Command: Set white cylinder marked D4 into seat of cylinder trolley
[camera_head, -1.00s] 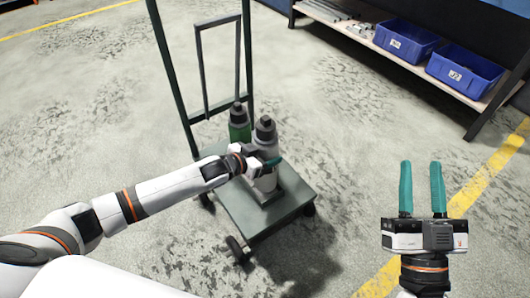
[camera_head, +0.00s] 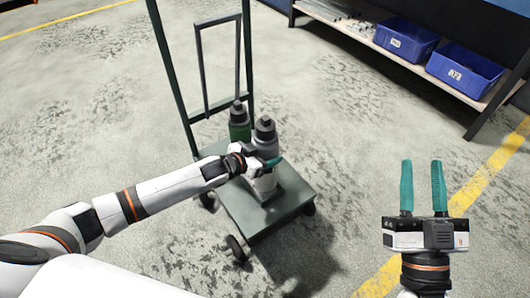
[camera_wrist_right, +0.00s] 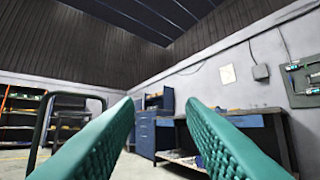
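The white cylinder (camera_head: 264,150) with a dark cap stands upright over the deck of the cylinder trolley (camera_head: 290,208). A green cylinder (camera_head: 239,124) with a dark cap stands beside it at the back. My left gripper (camera_head: 270,162) is at the white cylinder's side, with one teal finger showing across it; the other finger is hidden. It appears shut around the cylinder. The cylinder's base is at or just above the seat; contact is hard to tell. The D4 mark cannot be read. My right gripper (camera_head: 423,188) is open and empty, away from the trolley; its fingers also show in the right wrist view (camera_wrist_right: 165,130).
The trolley's tall handle frame (camera_head: 202,70) rises at the back. A shelf (camera_head: 460,92) at the upper right bears two blue bins (camera_head: 466,75) and loose metal pieces. A yellow floor line (camera_head: 485,178) runs at the right. The floor around the trolley is clear.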

